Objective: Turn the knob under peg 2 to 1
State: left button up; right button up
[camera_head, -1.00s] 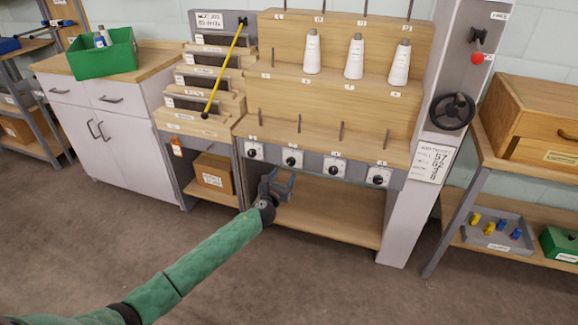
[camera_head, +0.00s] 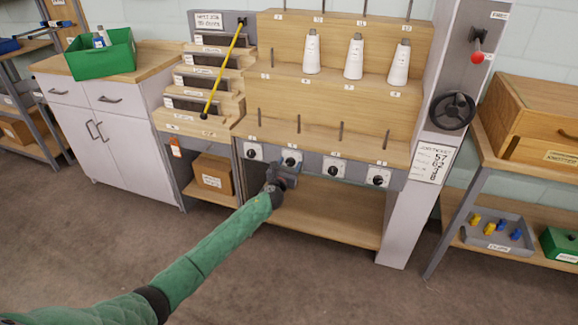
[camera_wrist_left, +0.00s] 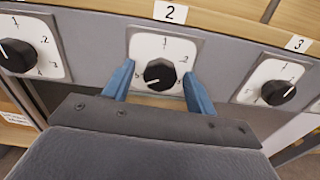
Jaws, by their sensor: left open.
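The knob under peg 2 (camera_wrist_left: 160,74) is a black round knob on a white square dial plate, below the label 2. Its white mark seems to point to the lower left; the small dial numbers are hard to read. My left gripper (camera_wrist_left: 158,82) is open, its blue fingers on either side of the knob in the picture; contact cannot be told. In the head view my left gripper (camera_head: 285,170) is in front of and just below the second dial plate (camera_head: 291,158). My right gripper is not in view.
Other dials sit beside it: the knob under peg 1 (camera_wrist_left: 17,55) to the left and the knob under peg 3 (camera_wrist_left: 278,92) to the right. A wooden shelf (camera_head: 330,215) lies below. White cones (camera_head: 354,58) stand above. A handwheel (camera_head: 452,111) is on the right post.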

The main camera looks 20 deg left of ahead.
pick_arm(q)
jog(key=c, duration=1)
